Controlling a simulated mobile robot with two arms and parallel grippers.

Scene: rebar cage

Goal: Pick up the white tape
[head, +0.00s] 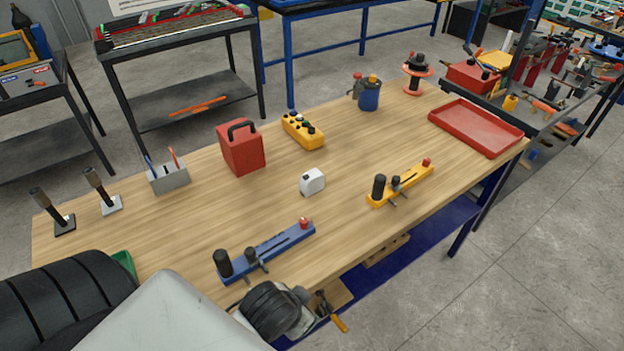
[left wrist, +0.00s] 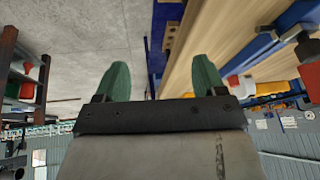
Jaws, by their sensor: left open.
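The white tape (head: 313,182) is a small white boxy tape case on the middle of the wooden workbench (head: 350,150). It stands apart from the things around it. My left gripper (left wrist: 162,78) shows in the left wrist view with two green fingers spread apart and nothing between them. In the head view my left arm fills the lower left corner, and I cannot make out its fingers clearly. I cannot pick out the tape for certain in the left wrist view. My right gripper is in neither view.
Near the tape are a blue tool fixture (head: 268,250), a yellow fixture (head: 402,186), a red case (head: 240,150) and a yellow button box (head: 302,131). A red tray (head: 476,127) lies at the right end. Bare wood surrounds the tape.

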